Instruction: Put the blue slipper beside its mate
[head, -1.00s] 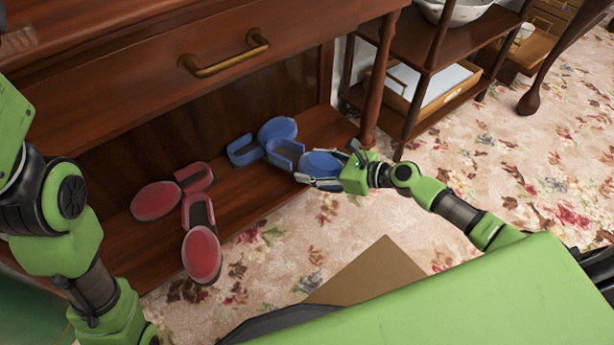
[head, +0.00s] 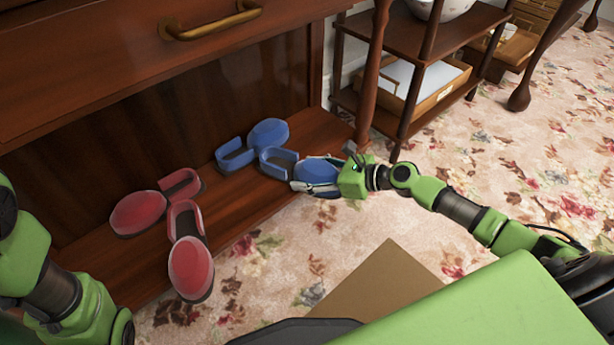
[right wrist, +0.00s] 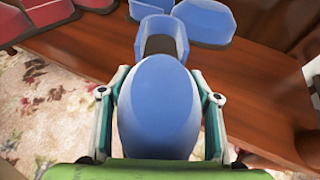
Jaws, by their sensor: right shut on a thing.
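The held blue slipper (head: 318,170) has a rounded oval end and a U-shaped end. My right gripper (head: 316,188) is shut on the oval end, one finger on each side, as the right wrist view (right wrist: 156,105) also shows. The U-shaped end points left, over the wooden shelf. The other blue slipper (head: 267,133) lies on the shelf just behind and to the left, very close to it. I cannot tell whether they touch or whether the held one rests on the shelf. My left arm is at the left edge, its gripper out of view.
Two red slippers (head: 138,212) (head: 190,267) lie at the left on the low wooden shelf (head: 240,215), one overhanging its front edge. A table leg (head: 374,70) stands just behind my right gripper. A side rack (head: 408,113) stands at the back right. Floral carpet is open at right.

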